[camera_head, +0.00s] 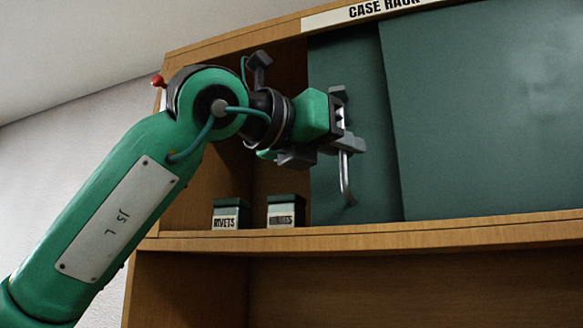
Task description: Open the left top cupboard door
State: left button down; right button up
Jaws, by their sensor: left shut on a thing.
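The left top cupboard door (362,178) is a dark green panel with an upright metal bar handle (347,186). It stands away from the cupboard's left side, with an open gap to its left showing the wooden inside. Its right edge meets a second green panel (490,110), and the two seem to overlap. My left gripper (348,142) comes in from the left across the gap and is shut on the upper part of the handle. The handle's lower end shows below the jaws. My right gripper is not in view.
Two small dark boxes with labels, a left one (226,214) and a right one (286,212), stand on the cupboard's floor in the gap below my left arm. A wooden ledge (420,236) runs beneath. A "CASE RACK" label (375,10) is above.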

aim_at(369, 142)
pick_arm(q)
jog(key=d, duration=0.2)
jog(key=s+d, duration=0.1)
jog(key=d, duration=0.1)
jog(key=shift+s+b, duration=0.2)
jog(key=shift+b, duration=0.15)
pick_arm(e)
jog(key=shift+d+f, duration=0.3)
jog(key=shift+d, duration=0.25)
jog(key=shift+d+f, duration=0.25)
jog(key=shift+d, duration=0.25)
pick_arm(q)
jog(key=shift+r, duration=0.1)
